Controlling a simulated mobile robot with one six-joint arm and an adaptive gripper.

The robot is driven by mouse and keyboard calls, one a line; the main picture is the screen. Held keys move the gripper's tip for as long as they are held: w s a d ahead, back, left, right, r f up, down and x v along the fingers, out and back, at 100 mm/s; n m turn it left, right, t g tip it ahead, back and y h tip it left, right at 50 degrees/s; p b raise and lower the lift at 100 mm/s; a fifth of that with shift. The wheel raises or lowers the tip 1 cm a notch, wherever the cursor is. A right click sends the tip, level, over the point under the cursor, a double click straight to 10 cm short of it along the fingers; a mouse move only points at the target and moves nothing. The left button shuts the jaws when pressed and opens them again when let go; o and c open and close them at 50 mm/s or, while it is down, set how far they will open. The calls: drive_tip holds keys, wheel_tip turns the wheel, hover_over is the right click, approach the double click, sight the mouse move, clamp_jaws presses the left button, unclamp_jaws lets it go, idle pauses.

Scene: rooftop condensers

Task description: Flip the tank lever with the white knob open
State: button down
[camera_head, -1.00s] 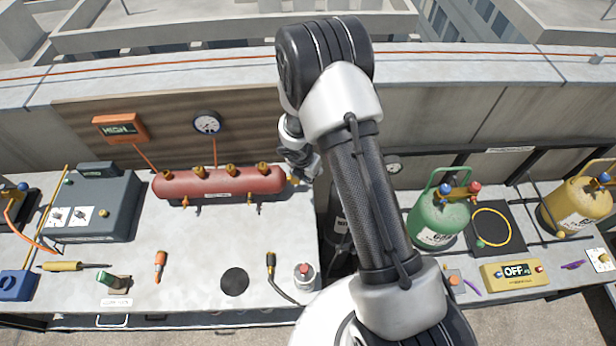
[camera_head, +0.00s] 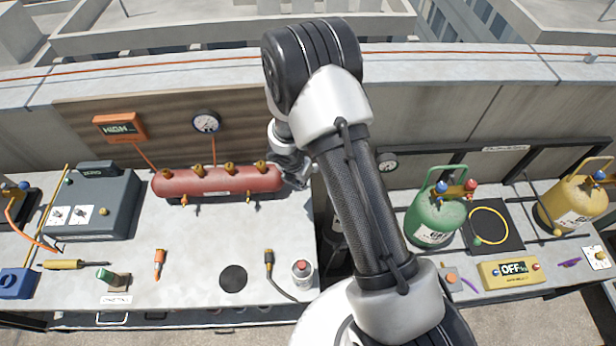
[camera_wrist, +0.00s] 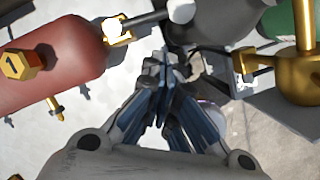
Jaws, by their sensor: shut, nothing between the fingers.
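The red tank (camera_head: 225,181) lies along the back of the left bench, with brass valves along its top. In the wrist view the tank (camera_wrist: 65,60) fills the upper left. A brass fitting (camera_wrist: 118,30) sits at its right end. A dark lever (camera_wrist: 150,21) runs right from the fitting to a white knob (camera_wrist: 181,11). My gripper (camera_wrist: 160,68) is shut and empty, below the lever in that view, with a gap in the picture between fingertips and lever. In the head view my gripper (camera_head: 298,180) is at the tank's right end, and the lever is hidden or too small to tell.
A green cylinder (camera_head: 436,218) and a yellow cylinder (camera_head: 577,205) stand on the right bench. A red-capped can (camera_head: 302,273), a black disc (camera_head: 233,279) and hand tools lie toward the left bench's front. A grey box (camera_head: 95,205) stands left of the tank. The bench middle is clear.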

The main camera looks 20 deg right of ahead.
drive_tip(key=p+v, duration=0.3)
drive_tip(key=v, duration=0.7)
drive_tip(key=s+f+h+b, duration=0.65)
drive_tip(key=f+b, duration=0.25)
drive_tip(key=f, duration=0.2)
drive_tip(key=w+a+m+t+h+b, duration=0.1)
drive_tip(key=w+a+t+h+b, duration=0.15)
drive_tip(key=a+t+b, duration=0.45)
drive_tip(key=w+d+f+t+b, duration=0.1)
drive_tip(key=w+d+f, duration=0.1)
drive_tip(key=w+d, duration=0.6)
drive_tip(key=d, duration=0.3)
drive_tip(key=shift+d+h+b, duration=0.2)
drive_tip(key=shift+h+b, duration=0.1)
drive_tip(key=shift+b, duration=0.05)
drive_tip(key=shift+f, duration=0.15)
